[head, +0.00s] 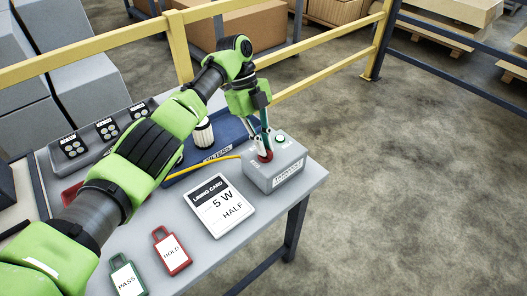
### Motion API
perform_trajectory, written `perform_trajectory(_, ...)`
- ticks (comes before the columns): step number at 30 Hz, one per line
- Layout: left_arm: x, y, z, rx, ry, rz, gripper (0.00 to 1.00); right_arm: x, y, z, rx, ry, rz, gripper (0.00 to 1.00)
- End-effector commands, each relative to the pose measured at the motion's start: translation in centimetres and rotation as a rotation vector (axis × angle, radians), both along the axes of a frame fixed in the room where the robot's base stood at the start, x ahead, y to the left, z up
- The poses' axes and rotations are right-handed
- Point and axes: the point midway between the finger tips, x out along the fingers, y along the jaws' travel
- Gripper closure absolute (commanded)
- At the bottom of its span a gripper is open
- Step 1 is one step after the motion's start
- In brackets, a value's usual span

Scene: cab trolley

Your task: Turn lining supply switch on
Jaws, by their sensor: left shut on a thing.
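The lining supply box (275,172) is a grey box with a label on its front, at the right end of the table. A red switch knob (265,156) sits on its top, with a small green button or lamp (280,139) beside it. My left gripper (265,146) points down over the box from above, its fingers shut on the red knob and partly hiding it. The knob's turn position cannot be made out. My right gripper is not in view.
A white lining card (219,205) reading "5 W HALF" lies left of the box. Red HOLD (172,251) and green PASS (126,278) tags lie in front. A white ribbed filter (203,134) stands in a blue tray (233,131) behind. A yellow railing (320,75) runs behind the table.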

Motion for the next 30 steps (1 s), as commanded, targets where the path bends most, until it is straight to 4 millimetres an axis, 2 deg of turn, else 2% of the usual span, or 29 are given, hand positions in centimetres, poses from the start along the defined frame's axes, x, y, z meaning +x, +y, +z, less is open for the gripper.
perform_trajectory(1, -0.03, -0.08, -0.34, 0.001, 0.001, -0.016, 1.0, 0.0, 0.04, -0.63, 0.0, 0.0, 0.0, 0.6)
perform_trajectory(6, -0.01, -0.02, -0.24, 0.001, 0.001, -0.053, 1.0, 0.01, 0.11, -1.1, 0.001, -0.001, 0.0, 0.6)
perform_trajectory(20, -0.03, -0.02, -0.13, 0.002, 0.001, -0.068, 1.0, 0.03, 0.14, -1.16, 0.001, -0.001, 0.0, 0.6)
perform_trajectory(21, -0.03, -0.02, -0.13, 0.002, 0.001, -0.068, 0.89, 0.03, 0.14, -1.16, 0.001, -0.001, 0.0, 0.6)
perform_trajectory(23, -0.03, -0.02, -0.13, 0.002, 0.001, -0.068, 0.74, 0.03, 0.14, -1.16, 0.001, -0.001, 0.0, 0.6)
perform_trajectory(30, 0.0, -0.02, -0.07, 0.002, 0.0, -0.067, 0.74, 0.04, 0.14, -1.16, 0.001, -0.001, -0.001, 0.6)
